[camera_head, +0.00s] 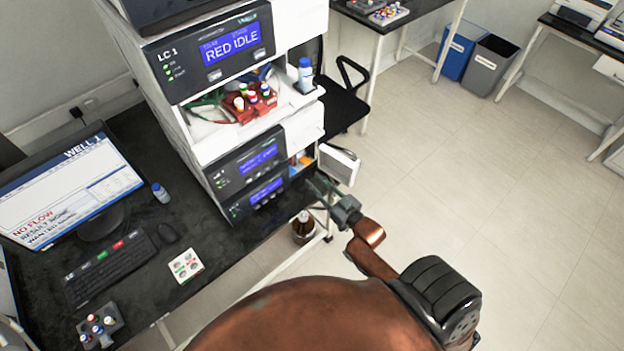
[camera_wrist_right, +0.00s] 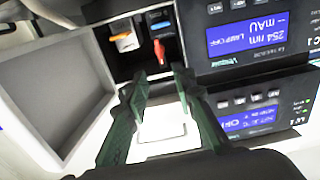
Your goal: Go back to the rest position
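My right gripper (camera_head: 322,188) is in front of the lower right part of the LC 1 stack (camera_head: 225,110), near an open white door (camera_head: 338,164). In the right wrist view its two dark green fingers (camera_wrist_right: 161,76) are apart, with nothing seen between them. Beyond the fingertips is an open compartment with an orange-and-white piece (camera_wrist_right: 124,36), a blue-topped piece (camera_wrist_right: 159,20) and a red piece (camera_wrist_right: 160,52). The door also shows at the left of that view (camera_wrist_right: 55,90).
A red vial rack (camera_head: 240,110) sits in the stack's open bay, with a blue-capped bottle (camera_head: 305,75) beside it. A brown bottle (camera_head: 303,228) stands low beside the bench. A monitor (camera_head: 70,190) and keyboard (camera_head: 110,268) are left. The floor (camera_head: 500,200) at right is clear.

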